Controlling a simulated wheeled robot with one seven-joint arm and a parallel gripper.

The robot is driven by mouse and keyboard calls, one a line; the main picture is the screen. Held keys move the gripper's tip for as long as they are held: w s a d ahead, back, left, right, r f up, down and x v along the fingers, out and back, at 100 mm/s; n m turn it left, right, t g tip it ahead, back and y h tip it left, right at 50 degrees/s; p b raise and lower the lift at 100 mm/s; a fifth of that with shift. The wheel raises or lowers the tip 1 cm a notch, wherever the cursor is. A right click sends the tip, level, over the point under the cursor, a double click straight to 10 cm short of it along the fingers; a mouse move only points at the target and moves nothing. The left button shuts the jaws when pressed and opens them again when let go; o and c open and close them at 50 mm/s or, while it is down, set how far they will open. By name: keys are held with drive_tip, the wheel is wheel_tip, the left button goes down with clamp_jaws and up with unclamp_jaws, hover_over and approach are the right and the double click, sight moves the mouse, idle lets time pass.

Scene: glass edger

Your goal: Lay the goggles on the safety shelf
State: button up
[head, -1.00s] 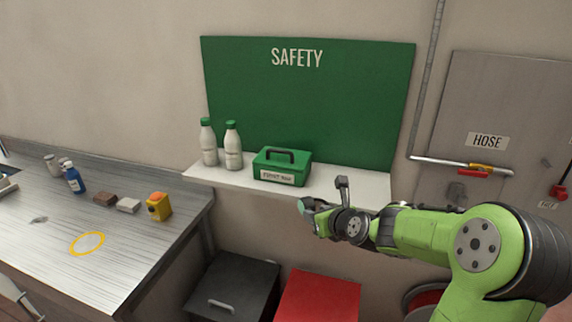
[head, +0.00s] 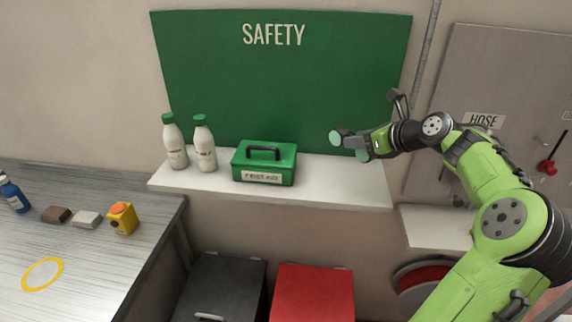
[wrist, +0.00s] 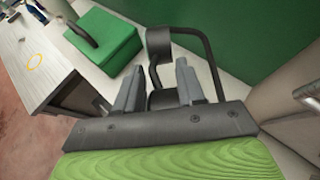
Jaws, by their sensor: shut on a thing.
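My gripper (head: 364,146) is shut on the goggles (head: 340,137), whose round pale-teal lenses show at its tip in the head view. In the wrist view the goggles appear as a dark frame with a thin loop (wrist: 158,42) between and beyond the fingers (wrist: 157,85). The part between the fingers is partly hidden. The white safety shelf (head: 335,186) runs below the green SAFETY board (head: 290,85). My gripper holds the goggles above the shelf's right part, apart from its surface as far as the head view shows.
A green first-aid box (head: 264,162) stands mid-shelf, with two white bottles (head: 174,143) to its left. The shelf right of the box is bare. A grey hose panel (head: 490,90) is at the right. A workbench (head: 95,260) is at the left.

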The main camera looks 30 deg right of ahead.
drive_tip(key=shift+s+a+f+b, duration=0.1)
drive_tip(key=shift+s+f+b, duration=0.5)
drive_tip(key=shift+f, duration=0.5)
wheel_tip(320, 180, down, 8)
drive_tip(key=shift+w+r+b, duration=0.1)
drive_tip(key=shift+w+b, duration=0.05)
drive_tip(key=shift+b, duration=0.6)
drive_tip(key=shift+w, duration=0.1)
drive_tip(key=o, duration=1.1)
drive_tip(key=shift+o, duration=0.2)
